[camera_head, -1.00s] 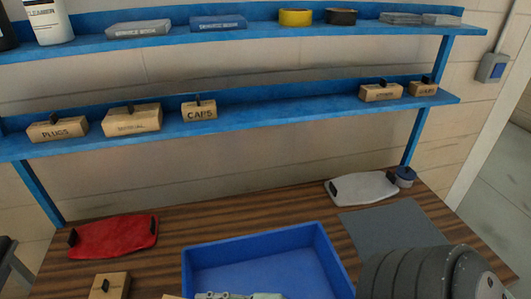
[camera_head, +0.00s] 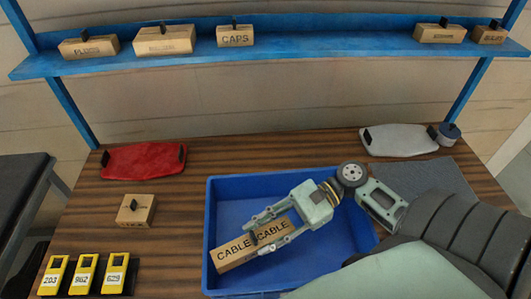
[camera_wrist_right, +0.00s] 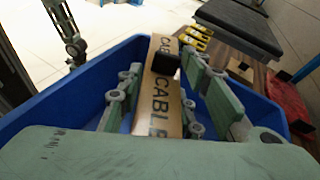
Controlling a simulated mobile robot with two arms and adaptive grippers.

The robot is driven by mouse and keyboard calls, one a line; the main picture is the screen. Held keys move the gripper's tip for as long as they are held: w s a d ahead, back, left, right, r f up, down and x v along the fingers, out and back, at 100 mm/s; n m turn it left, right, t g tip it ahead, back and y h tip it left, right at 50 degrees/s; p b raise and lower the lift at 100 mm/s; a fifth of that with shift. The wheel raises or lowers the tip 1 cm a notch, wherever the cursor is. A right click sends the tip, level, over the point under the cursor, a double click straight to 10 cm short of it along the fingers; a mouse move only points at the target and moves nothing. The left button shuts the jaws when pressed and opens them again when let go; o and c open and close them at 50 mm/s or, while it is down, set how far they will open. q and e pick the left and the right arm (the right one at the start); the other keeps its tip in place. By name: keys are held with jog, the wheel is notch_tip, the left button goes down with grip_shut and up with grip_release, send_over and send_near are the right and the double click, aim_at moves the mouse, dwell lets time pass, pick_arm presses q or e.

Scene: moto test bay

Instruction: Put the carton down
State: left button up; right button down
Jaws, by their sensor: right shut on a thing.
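The carton is a brown box marked CABLE (camera_head: 234,252) with a black tab on it. It is in or just over the blue tray (camera_head: 209,215); I cannot tell whether it touches the tray floor. My right gripper (camera_head: 262,234) is shut on the carton, with one finger along each side. In the right wrist view the carton (camera_wrist_right: 160,101) lies between the fingers, with the blue tray wall (camera_wrist_right: 95,72) around it. My left gripper does not show in the head view; a grey-green arm part stands at the upper left of the wrist view.
A small carton (camera_head: 136,209) and several yellow number tags (camera_head: 84,274) are left of the tray. A red panel (camera_head: 144,159) and a white panel (camera_head: 399,139) lie at the back. A grey mat (camera_head: 425,178) is at right. The blue shelf (camera_head: 315,45) holds labelled cartons.

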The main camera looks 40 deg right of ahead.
jog(key=shift+w+d+f, duration=0.45)
jog(key=shift+w+f, duration=0.4)
jog(key=shift+f, duration=0.4)
jog(key=shift+w+d+f, duration=0.5)
jog(key=shift+w+f, duration=0.3)
jog(key=shift+f, duration=0.45)
jog(key=shift+w+d+f, duration=0.45)
jog(key=shift+w+f, duration=0.4)
jog(key=shift+f, duration=0.4)
jog(key=shift+f, duration=0.2)
jog(key=shift+f, duration=0.35)
jog(key=c, duration=1.2)
grip_release()
